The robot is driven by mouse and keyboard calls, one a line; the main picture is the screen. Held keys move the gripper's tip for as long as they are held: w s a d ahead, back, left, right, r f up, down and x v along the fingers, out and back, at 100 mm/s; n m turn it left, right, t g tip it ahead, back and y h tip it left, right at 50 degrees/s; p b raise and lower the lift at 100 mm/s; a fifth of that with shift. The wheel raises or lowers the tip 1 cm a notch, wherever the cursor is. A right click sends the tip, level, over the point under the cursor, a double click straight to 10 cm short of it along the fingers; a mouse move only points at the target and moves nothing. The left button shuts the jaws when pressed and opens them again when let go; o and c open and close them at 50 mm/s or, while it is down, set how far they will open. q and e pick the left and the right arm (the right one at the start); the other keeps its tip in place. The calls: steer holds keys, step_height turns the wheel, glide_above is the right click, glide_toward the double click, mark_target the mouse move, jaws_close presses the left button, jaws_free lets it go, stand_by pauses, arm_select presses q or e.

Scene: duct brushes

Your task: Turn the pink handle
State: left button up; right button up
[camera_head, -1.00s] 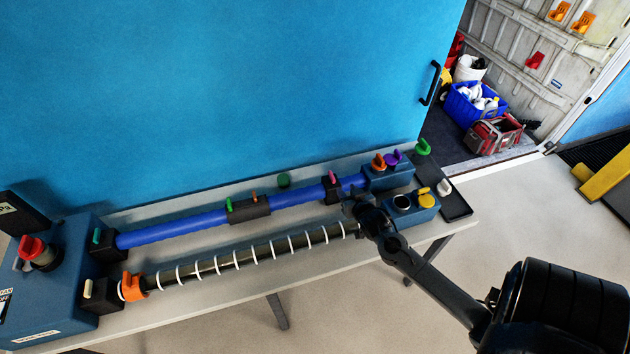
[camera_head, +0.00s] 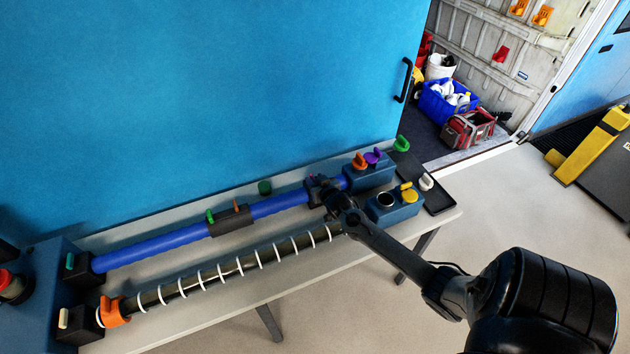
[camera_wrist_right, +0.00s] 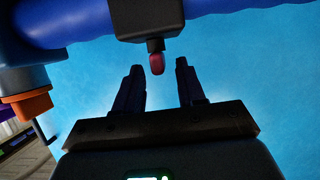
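The pink handle (camera_wrist_right: 157,63) sticks out of a black block (camera_wrist_right: 147,20) on the blue pipe in the right wrist view. My right gripper (camera_wrist_right: 160,75) is open, with its two fingers on either side of the handle's line. The handle's end is near the fingertips, and no contact shows. In the head view my right gripper (camera_head: 320,190) is at the right end of the blue pipe (camera_head: 170,242) and covers the pink handle there. My left gripper is not in view.
A black ringed hose (camera_head: 232,268) with an orange clamp (camera_head: 113,312) runs parallel in front of the pipe. Right of the gripper stand blue blocks with orange, purple and yellow knobs (camera_head: 411,195). A blue wall panel (camera_head: 200,90) rises behind the table.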

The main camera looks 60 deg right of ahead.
steer(key=shift+w+d+f, duration=0.15)
steer(key=shift+w+d, duration=0.05)
steer(key=shift+w, duration=0.1)
jaws_close()
